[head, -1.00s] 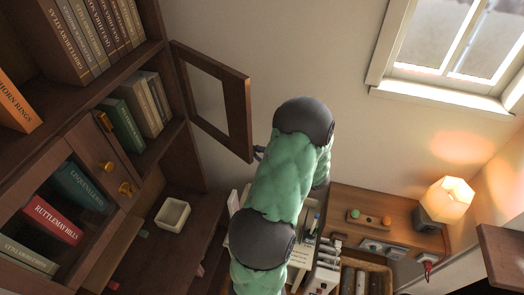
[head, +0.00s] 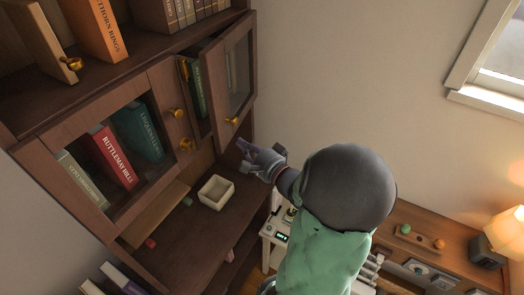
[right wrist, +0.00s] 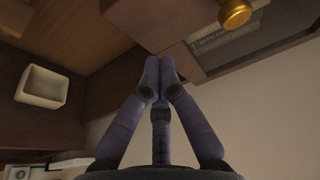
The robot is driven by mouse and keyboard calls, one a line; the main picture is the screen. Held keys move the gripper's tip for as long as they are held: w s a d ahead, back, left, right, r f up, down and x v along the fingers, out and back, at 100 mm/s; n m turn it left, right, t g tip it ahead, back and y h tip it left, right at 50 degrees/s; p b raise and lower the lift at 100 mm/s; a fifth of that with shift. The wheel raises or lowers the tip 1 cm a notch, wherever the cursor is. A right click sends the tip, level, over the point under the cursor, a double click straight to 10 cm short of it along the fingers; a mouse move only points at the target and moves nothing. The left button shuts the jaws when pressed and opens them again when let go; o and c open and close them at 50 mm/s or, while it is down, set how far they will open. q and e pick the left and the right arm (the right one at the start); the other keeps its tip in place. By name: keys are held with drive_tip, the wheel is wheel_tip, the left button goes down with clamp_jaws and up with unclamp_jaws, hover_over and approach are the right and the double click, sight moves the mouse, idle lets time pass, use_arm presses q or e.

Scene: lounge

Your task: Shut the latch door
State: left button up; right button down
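The latch door (head: 213,88) is a wooden-framed glass door on the right part of the bookcase. It stands partly open, with a gap to the cabinet through which green books (head: 197,88) show. Its gold knob (head: 232,121) is near its lower edge, and a gold knob also shows in the right wrist view (right wrist: 235,12). Gold fittings (head: 185,145) sit on the cabinet stile left of the door. My right gripper (head: 245,152) is below the door's lower edge, its fingers together and empty in the right wrist view (right wrist: 158,64). My left gripper is out of view.
A small cream box (head: 215,193) stands on the lower shelf, left of my right gripper. A second glass door (head: 88,132) at the left has books behind it. A side table with a lamp (head: 507,232) is at the right.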

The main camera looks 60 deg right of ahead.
drive_tip(key=w+b, duration=0.1)
drive_tip(key=w, duration=0.1)
drive_tip(key=w+a+b, duration=0.1)
drive_tip(key=w+b, duration=0.1)
drive_tip(key=w, duration=0.1)
drive_tip(key=w+a+b, duration=0.1)
drive_tip(key=w+b, duration=0.1)
drive_tip(key=w, duration=0.1)
drive_tip(key=shift+a+r, duration=0.1)
drive_tip(key=shift+a, duration=0.1)
drive_tip(key=shift+r, duration=0.2)
